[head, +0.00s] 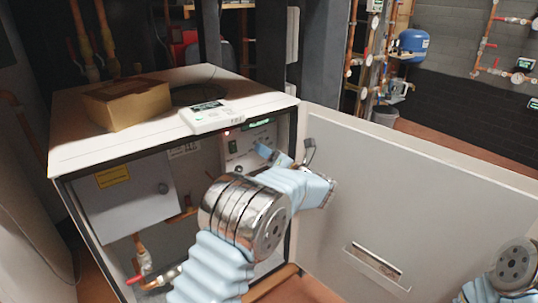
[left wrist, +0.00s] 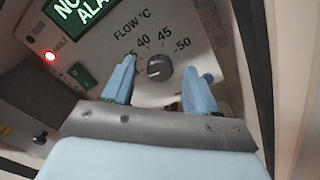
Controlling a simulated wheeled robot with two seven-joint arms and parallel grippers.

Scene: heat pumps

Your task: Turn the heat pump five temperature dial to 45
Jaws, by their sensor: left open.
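The temperature dial (left wrist: 159,68) is a small dark round knob on a light panel marked FLOW °C. The numbers 40, 45 and 50 are readable around it; the number at left is partly covered by a finger. I cannot read for certain where its pointer stands. My left gripper (left wrist: 160,76) is open, with one blue finger on each side of the dial and no clear contact. In the head view my left gripper (head: 285,157) is at the control panel (head: 233,148) inside the open unit, and the dial cannot be made out there. My right gripper is out of view.
A red light (left wrist: 50,57) glows beside a green display (left wrist: 85,12), with a green switch (left wrist: 83,78) below. The open door (head: 430,200) stands to the right. A cardboard box (head: 127,104) sits on the unit's top (head: 75,147). Pipes and a grey box (head: 128,200) fill the left interior.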

